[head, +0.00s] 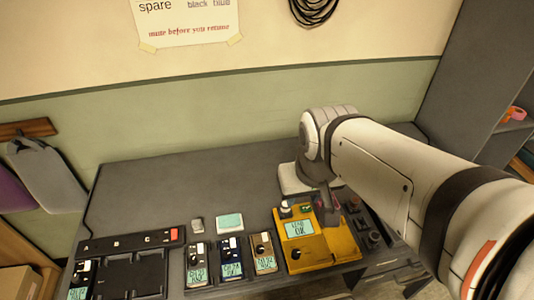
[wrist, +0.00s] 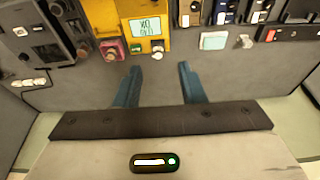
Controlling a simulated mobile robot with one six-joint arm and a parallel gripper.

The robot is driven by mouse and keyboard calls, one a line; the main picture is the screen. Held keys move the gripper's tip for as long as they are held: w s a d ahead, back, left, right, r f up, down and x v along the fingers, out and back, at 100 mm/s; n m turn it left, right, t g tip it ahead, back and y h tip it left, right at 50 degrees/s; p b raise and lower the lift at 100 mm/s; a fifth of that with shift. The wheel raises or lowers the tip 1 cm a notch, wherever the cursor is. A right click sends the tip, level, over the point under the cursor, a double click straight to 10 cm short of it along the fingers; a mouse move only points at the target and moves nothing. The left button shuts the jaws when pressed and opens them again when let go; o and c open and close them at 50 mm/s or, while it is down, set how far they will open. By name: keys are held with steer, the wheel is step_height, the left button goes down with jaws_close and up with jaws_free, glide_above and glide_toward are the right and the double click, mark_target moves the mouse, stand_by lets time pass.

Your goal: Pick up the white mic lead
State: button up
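A small white piece, which looks like the white mic lead (head: 284,207), sits at the back left corner of the yellow tester (head: 333,247). It also shows in the wrist view (wrist: 157,50), by the tester's edge. It is too small to make out a cable. The tester's screen reads something like "LEAD OK". My gripper (wrist: 160,80) is open and empty, its two blue fingers apart over bare grey desk on the wall side of the tester. In the head view my arm hides part of the tester's right side.
Several packs with small screens (head: 231,258) stand left of the tester, beside a dark charging tray (head: 132,275). A pale pad (head: 230,221) and a small grey piece (head: 197,225) lie behind them. Red-pink pieces (wrist: 109,48) sit near the tester. The desk's back left is clear.

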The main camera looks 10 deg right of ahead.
steer(key=shift+o, duration=1)
steer(key=shift+w+d+f, duration=0.1)
steer(key=shift+w, duration=0.1)
steer(key=shift+o, duration=1.2)
steer(key=w+d+f+n+g, duration=0.1)
steer(key=w+f, duration=0.3)
steer(key=w, duration=0.2)
steer(key=shift+d, duration=0.2)
steer(key=n+g+b, duration=0.1)
steer(key=g, duration=0.1)
glide_above(286, 204)
steer(key=f, duration=0.9)
steer(key=shift+s+f, duration=0.2)
steer(key=shift+f, duration=0.2)
steer(key=shift+w+f+p, duration=0.15)
steer(key=shift+f+p, duration=0.1)
steer(key=shift+f, duration=1.8)
steer(key=shift+w+f+p, duration=0.1)
steer(key=shift+f+p, duration=0.1)
steer(key=shift+f, duration=1.8)
